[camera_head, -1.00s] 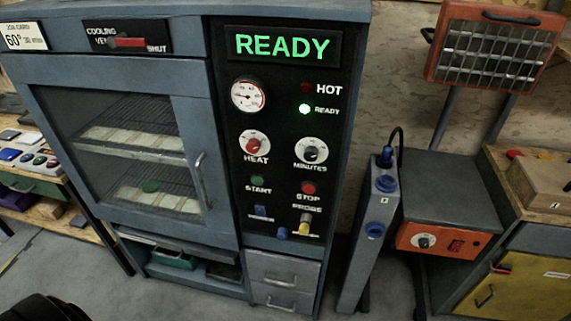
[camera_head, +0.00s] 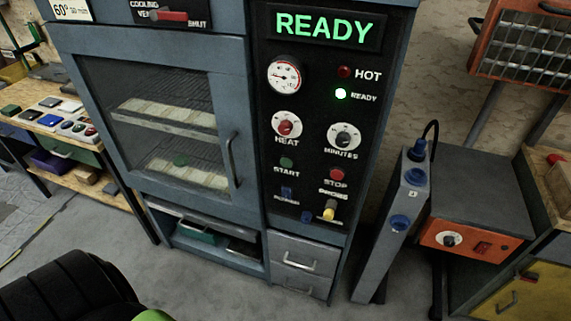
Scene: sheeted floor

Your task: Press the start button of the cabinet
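The blue-grey cabinet (camera_head: 255,150) stands ahead with its glass door (camera_head: 158,130) shut. Its black panel on the right carries the green start button (camera_head: 286,163), above the label START. The red stop button (camera_head: 337,175) is to its right. The sign (camera_head: 327,28) reads READY and the small ready lamp (camera_head: 340,94) is lit; the hot lamp (camera_head: 344,72) looks dark. The heat knob (camera_head: 286,126) and minutes knob (camera_head: 344,138) sit above the buttons. A black, ribbed part with a bit of bright green shows at lower left. No gripper fingers are visible.
A grey post with blue sockets (camera_head: 390,235) stands right of the cabinet, beside an orange-fronted bench unit (camera_head: 470,243). An orange grilled heater (camera_head: 530,50) is at top right. A wooden shelf unit (camera_head: 75,135) stands at left. Grey floor (camera_head: 215,285) in front looks clear.

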